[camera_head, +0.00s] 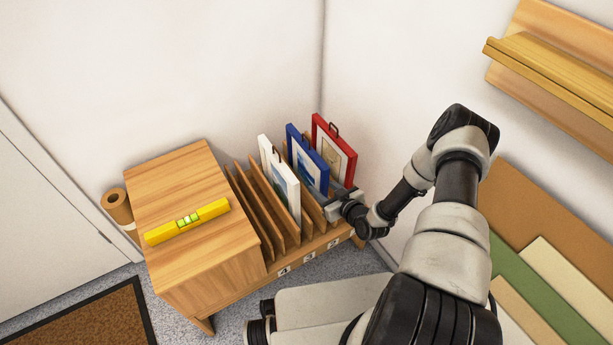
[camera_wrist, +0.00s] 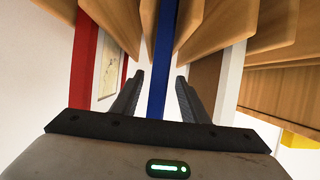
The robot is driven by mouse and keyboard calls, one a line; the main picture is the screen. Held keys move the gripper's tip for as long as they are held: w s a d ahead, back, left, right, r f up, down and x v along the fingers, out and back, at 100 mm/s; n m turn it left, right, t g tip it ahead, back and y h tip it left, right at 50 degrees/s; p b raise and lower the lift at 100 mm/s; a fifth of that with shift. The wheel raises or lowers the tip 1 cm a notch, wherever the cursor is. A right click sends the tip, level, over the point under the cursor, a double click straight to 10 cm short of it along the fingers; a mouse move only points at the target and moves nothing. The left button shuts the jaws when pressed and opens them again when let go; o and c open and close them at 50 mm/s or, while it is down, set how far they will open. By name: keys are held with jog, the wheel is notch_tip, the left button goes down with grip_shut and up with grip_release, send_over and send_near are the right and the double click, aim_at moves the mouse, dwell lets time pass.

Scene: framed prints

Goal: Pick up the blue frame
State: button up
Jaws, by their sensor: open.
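The blue frame (camera_head: 308,163) stands upright in a slot of the wooden rack, between a white frame (camera_head: 279,179) and a red frame (camera_head: 334,150). In the wrist view the blue frame's edge (camera_wrist: 162,60) runs between my two fingers. My gripper (camera_wrist: 160,92) is open, with one finger on each side of that blue edge and gaps showing on both sides. In the head view my gripper (camera_head: 337,200) is at the front of the rack, low by the blue frame. The red frame (camera_wrist: 83,62) is left and the white frame (camera_wrist: 232,75) right in the wrist view.
The rack's wooden dividers (camera_head: 262,187) stand close on both sides. A wooden cabinet (camera_head: 190,190) with a yellow level (camera_head: 187,221) on top adjoins the rack at left. Walls close in behind and at right. A wall ledge (camera_head: 550,65) is at upper right.

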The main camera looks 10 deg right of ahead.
aim_at(306, 171)
jog(key=b+x, duration=0.1)
jog(key=x, duration=0.3)
jog(key=shift+w+d+f, duration=0.1)
jog(key=shift+f, duration=0.05)
grip_shut()
